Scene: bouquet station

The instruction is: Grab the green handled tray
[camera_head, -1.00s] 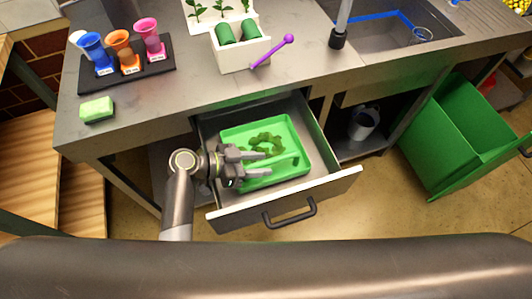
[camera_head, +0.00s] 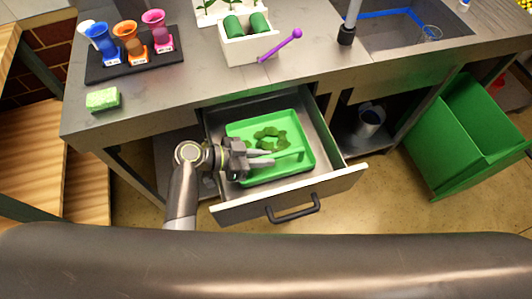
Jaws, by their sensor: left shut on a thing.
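The green handled tray (camera_head: 306,160) lies inside the open drawer (camera_head: 335,172). A dark green leafy ring (camera_head: 272,136) rests in the tray. My left gripper (camera_head: 270,159) reaches in from the left over the tray, its fingers closed around the tray's green handle (camera_head: 290,154). The gripper covers the tray's left part. My right gripper is not in view.
The drawer front with its black handle (camera_head: 293,209) stands out below the counter (camera_head: 190,85). On the counter are a green sponge (camera_head: 103,99), a rack of coloured cups (camera_head: 130,64), a white box (camera_head: 247,48) and a purple stick (camera_head: 280,45). A green bin (camera_head: 455,140) stands at right.

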